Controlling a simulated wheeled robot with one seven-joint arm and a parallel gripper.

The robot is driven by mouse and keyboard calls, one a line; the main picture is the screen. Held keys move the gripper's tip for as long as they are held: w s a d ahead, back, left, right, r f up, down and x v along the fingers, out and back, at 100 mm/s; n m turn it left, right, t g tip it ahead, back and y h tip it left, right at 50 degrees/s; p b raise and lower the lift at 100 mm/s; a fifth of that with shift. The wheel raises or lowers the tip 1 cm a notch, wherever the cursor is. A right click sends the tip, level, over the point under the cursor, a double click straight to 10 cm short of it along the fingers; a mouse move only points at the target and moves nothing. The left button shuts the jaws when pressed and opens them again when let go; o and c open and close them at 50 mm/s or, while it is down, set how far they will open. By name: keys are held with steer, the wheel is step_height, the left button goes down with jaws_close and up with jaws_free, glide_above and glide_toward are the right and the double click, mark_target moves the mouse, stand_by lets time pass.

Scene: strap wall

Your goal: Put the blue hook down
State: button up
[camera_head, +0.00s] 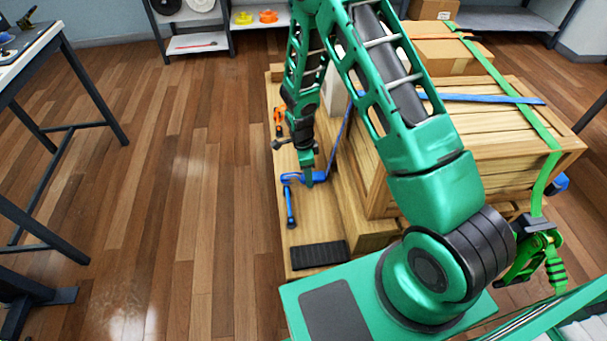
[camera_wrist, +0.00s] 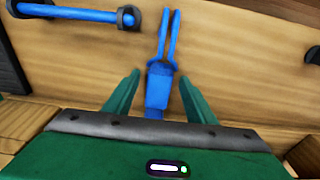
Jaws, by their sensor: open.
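The blue hook (camera_wrist: 159,88) lies on pale wood in the wrist view, its two thin prongs pointing to the top of the picture. My gripper (camera_wrist: 160,76) is open, with one green finger on each side of the hook and a visible gap to both. In the head view my gripper (camera_head: 309,181) is low over the wooden deck, beside a blue fitting (camera_head: 291,205) with a dark-tipped handle. The hook is hard to tell apart there. A blue strap (camera_head: 343,133) runs down from the crate towards my gripper.
A slatted wooden crate (camera_head: 480,125) stands right of my arm, crossed by blue and green straps. A green ratchet (camera_head: 535,240) hangs at its right. An orange fitting (camera_head: 280,115) lies farther back on the deck. A black pad (camera_head: 318,255) lies in front. The floor at left is clear.

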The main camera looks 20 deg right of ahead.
step_height(320, 180, up, 12)
steer(key=a, duration=0.1)
steer(key=shift+w+f, duration=0.15)
steer(key=shift+f, duration=0.05)
steer(key=shift+a, duration=0.1)
stand_by(0.3)
